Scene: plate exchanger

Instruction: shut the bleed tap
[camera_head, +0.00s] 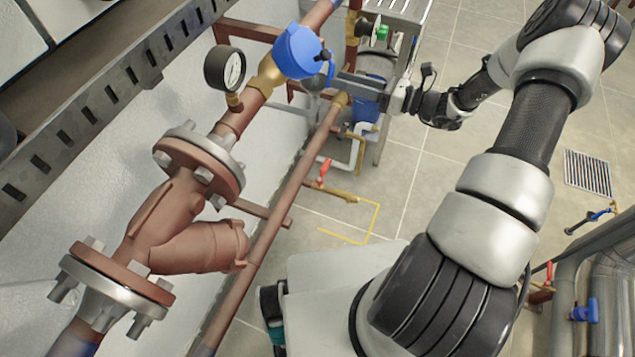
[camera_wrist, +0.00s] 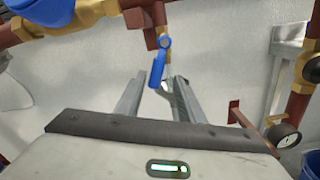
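In the wrist view a small brass tap (camera_wrist: 164,41) hangs under a copper pipe. Its blue lever (camera_wrist: 157,68) points down, slightly tilted. I take this as the bleed tap; no label shows. In the head view a bit of blue, probably this lever (camera_head: 330,72), shows just beyond my fingertips. My gripper (camera_head: 344,85) is open, and its two fingers also show in the wrist view (camera_wrist: 156,90). The lever's lower end appears in the gap between them, with no visible grip. Whether a finger touches it I cannot tell.
A pressure gauge (camera_head: 225,68) and a blue round housing (camera_head: 297,52) sit on the pipework beside my gripper. A red-handled valve (camera_head: 324,170) is lower down. Copper pipes run along the white wall. A metal cart (camera_head: 398,12) stands behind.

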